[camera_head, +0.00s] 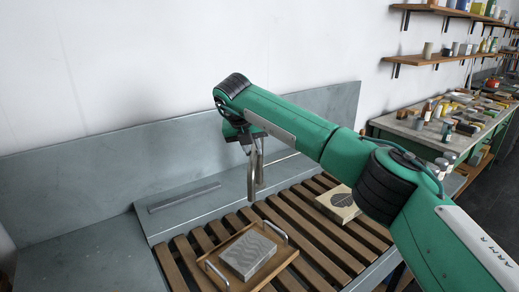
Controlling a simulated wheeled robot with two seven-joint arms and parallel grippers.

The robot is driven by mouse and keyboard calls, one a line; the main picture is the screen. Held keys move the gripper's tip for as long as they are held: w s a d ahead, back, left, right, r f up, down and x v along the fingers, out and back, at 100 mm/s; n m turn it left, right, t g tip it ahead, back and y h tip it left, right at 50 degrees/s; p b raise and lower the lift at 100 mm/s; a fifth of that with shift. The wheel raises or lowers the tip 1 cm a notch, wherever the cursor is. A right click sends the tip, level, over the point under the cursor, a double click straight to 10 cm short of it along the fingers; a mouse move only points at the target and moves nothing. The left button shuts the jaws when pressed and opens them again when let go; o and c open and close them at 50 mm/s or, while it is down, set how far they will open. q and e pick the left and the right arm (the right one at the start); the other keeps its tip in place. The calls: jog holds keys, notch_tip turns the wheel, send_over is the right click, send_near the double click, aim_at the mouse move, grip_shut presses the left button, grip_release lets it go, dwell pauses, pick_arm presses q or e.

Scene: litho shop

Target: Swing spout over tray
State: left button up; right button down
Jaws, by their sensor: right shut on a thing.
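My right gripper (256,188) comes in from the right, pointing down above the back part of the slatted rack, with its fingers closed together. A thin pale metal rod (284,158), which looks like the spout, runs right from beside the fingers. The fingers are shut on it, though the grip itself is mostly hidden. The wooden tray (212,267) with metal side handles sits on the slats at the front, in front of and below the gripper. A grey patterned stone block (247,256) lies in the tray. My left gripper is out of view.
A pale block with a dark round print (338,203) lies on the slats (282,212) at the right, partly near my arm. A grey metal splashback (95,170) and ledge with a flat bar (185,197) stand behind. Cluttered shelves (432,58) and a workbench (405,127) are at the right.

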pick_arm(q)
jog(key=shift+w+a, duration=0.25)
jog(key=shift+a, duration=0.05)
pick_arm(e)
jog(key=shift+a+r, duration=0.1)
jog(key=shift+a, duration=0.4)
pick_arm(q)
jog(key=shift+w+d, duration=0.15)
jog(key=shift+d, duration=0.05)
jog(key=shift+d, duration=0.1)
pick_arm(e)
jog(key=c, duration=1.3)
grip_release()
jog(key=shift+w, duration=0.1)
